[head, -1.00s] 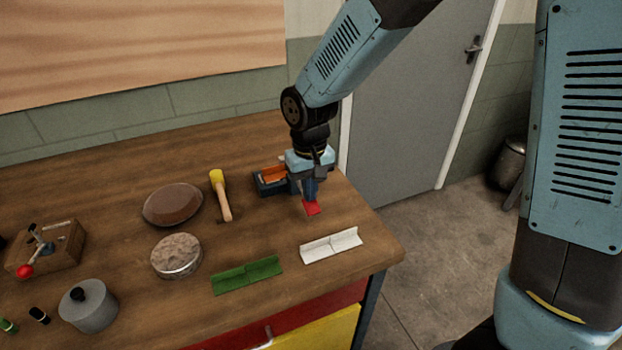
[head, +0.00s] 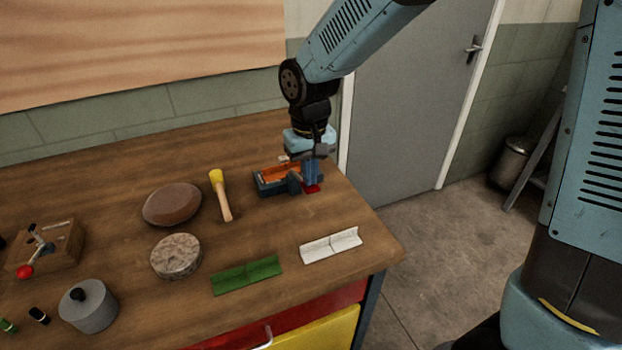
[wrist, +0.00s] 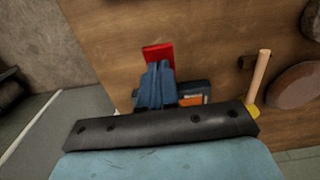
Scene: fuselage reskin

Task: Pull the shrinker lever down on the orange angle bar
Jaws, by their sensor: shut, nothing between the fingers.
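The dark blue shrinker (head: 265,189) stands at the bench's far right, with the orange angle bar (head: 282,172) lying along its top. It also shows in the wrist view, with a small orange part of the bar (wrist: 191,99). My gripper (head: 312,181) is shut and empty, pointing down at the shrinker's right end. A flat red piece (head: 311,189), which looks like the lever's handle, is at the fingertips. It shows just beyond my gripper (wrist: 157,66) in the wrist view as a red patch (wrist: 158,54). My fingers hide the rest of the lever, and contact is unclear.
A yellow-headed mallet (head: 221,195), a brown round pad (head: 172,204) and a pale round block (head: 176,256) lie left of the shrinker. A green angle bar (head: 246,275) and a white one (head: 331,245) lie in front. A red-knobbed wooden block (head: 45,250) is far left.

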